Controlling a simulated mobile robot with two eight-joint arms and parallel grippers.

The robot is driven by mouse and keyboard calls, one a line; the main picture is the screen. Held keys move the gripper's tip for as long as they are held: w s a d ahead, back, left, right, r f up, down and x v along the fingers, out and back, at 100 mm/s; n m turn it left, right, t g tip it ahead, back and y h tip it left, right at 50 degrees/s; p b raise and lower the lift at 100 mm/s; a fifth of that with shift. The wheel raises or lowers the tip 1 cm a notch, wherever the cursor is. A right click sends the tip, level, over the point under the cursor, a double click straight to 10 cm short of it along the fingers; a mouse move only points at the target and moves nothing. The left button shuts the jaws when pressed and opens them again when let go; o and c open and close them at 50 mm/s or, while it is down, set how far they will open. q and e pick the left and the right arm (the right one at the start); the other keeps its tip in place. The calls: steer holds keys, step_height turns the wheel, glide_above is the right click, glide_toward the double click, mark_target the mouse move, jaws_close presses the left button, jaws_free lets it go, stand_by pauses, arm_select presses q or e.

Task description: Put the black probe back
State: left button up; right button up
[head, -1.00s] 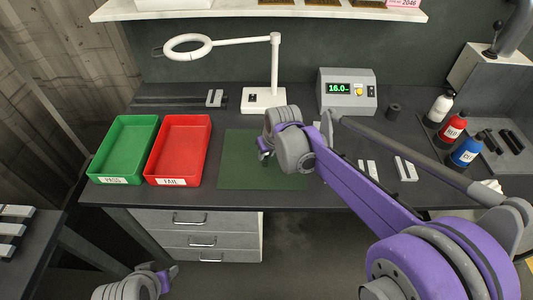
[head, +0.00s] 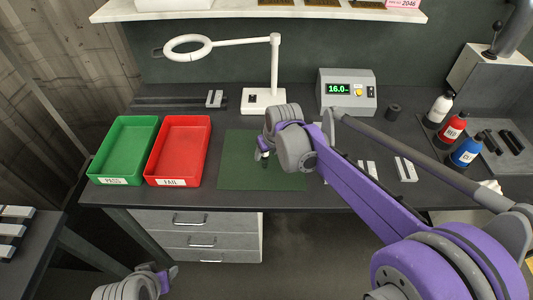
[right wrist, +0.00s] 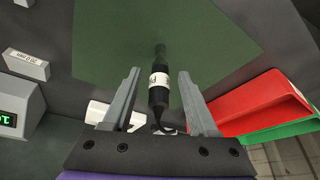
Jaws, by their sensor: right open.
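The black probe (right wrist: 159,88) with a white label sits between the two fingers of my right gripper (right wrist: 159,74), with a gap on each side. Its far end points towards the green mat (right wrist: 105,35); I cannot tell whether it touches the mat. In the head view my right gripper (head: 264,154) hangs over the green mat (head: 235,175), and a small dark part of the probe (head: 265,164) shows below it. My left gripper (head: 168,277) is low at the bottom left, away from the table; its jaws are unclear.
A green tray (head: 92,160) and a red tray (head: 150,163) stand left of the mat. A white ring lamp (head: 263,98) and a grey box with a green display (head: 346,108) stand behind. Pale blocks (head: 405,169) and several bottles (head: 466,152) are to the right.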

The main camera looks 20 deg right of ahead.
steer(key=a+v, duration=0.1)
steer(key=v, duration=0.9)
steer(key=s+d+f, duration=0.1)
steer(key=s+f, duration=0.3)
steer(key=s, duration=0.3)
steer(key=s+d+f+m, duration=0.1)
steer(key=s+f, duration=0.2)
steer(key=s, duration=0.4)
steer(key=s+d+f+m+t, duration=0.1)
steer(key=s+f, duration=0.3)
steer(key=s, duration=0.4)
steer(key=shift+f+h+p, duration=0.35)
steer(key=shift+h+p, duration=0.05)
